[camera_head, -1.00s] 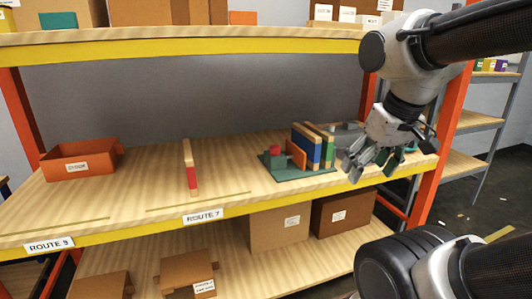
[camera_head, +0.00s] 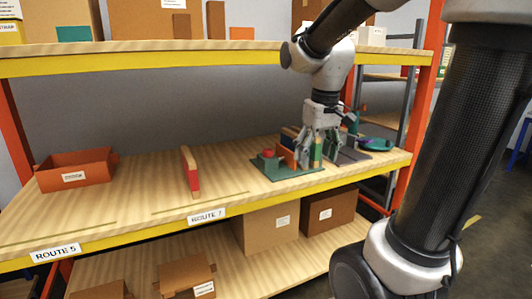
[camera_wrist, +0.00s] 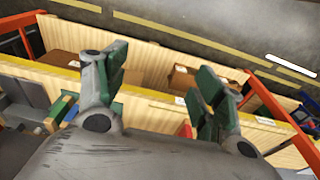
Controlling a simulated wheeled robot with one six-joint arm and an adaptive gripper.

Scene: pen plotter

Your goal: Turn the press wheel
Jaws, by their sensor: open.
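My gripper (camera_head: 318,150) points down at the right part of the middle shelf, in front of or over the colored upright panels. It is open; in the wrist view its two green-padded fingers (camera_wrist: 160,85) are spread apart. A green base (camera_head: 290,176) carries a red knob-like part (camera_head: 268,153) and the upright panels, left of and partly behind my gripper. A round green disc (camera_head: 376,144) lies to the right of my gripper. I cannot tell for certain which part is the press wheel. Contact between fingers and panels cannot be told.
An orange bin (camera_head: 76,172) stands at the shelf's left. A red and wooden upright divider (camera_head: 190,172) stands mid-shelf, with clear shelf on either side. The upper shelf (camera_head: 180,55) and the orange post (camera_head: 418,100) bound the space. Cardboard boxes (camera_head: 265,230) sit below.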

